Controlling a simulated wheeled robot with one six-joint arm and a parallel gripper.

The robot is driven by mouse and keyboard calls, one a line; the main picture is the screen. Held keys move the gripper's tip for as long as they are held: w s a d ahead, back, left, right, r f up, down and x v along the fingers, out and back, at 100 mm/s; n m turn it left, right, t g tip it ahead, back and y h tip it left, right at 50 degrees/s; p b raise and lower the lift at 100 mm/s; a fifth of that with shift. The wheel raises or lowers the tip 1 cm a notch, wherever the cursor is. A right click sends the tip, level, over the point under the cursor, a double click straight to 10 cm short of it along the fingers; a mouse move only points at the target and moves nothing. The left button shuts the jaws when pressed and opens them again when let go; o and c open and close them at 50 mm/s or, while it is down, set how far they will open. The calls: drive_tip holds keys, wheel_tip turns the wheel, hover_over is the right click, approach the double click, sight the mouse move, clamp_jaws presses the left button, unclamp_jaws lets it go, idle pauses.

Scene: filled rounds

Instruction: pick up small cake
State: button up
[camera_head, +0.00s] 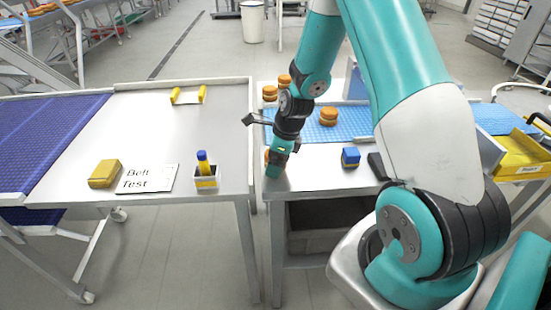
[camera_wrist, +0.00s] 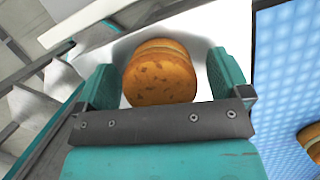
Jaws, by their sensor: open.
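A small round cake (camera_wrist: 159,76), orange-brown with a pale filled layer, sits between the two teal fingers of my gripper (camera_wrist: 163,80) in the wrist view. The fingers are open, with a narrow gap showing on each side of the cake. In the head view my gripper (camera_head: 276,165) points down at the front left corner of the right table, and only a sliver of a cake shows beside it. Several similar cakes stand further back, one on the blue mat (camera_head: 328,117) and others at the back left (camera_head: 270,93). Part of another cake (camera_wrist: 312,140) shows in the wrist view.
The blue mat (camera_head: 350,119) covers part of the right table. A blue cube (camera_head: 350,157) stands near its front edge. The left table holds a yellow block (camera_head: 104,173), a "Belt Test" card (camera_head: 150,180) and a pen holder (camera_head: 206,180). A raised edge borders the tables.

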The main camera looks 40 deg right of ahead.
drive_tip(key=shift+c, duration=0.4)
drive_tip(key=c, duration=0.7)
drive_tip(key=shift+o, duration=0.2)
